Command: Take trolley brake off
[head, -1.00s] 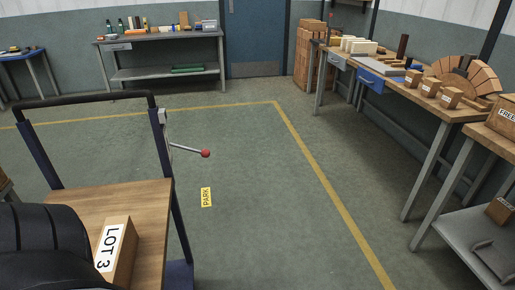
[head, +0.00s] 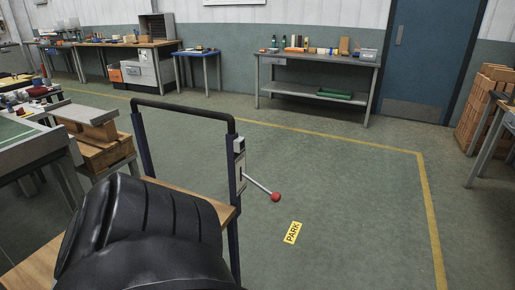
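The trolley has a dark tubular handle frame (head: 185,109) and a wooden deck (head: 35,268), at the lower left of the head view. The brake lever (head: 260,184) is a thin metal rod with a red ball knob (head: 276,197). It comes out of a grey bracket (head: 240,165) on the frame's right post and slopes down to the right. A large black part of my own arm covers much of the deck. Neither gripper shows, and nothing touches the lever.
A yellow PARK label (head: 292,233) lies on the floor right of the lever. A yellow floor line (head: 428,200) runs behind and to the right. A workbench with boards (head: 85,122) stands at the left. A grey bench (head: 318,70) stands at the back.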

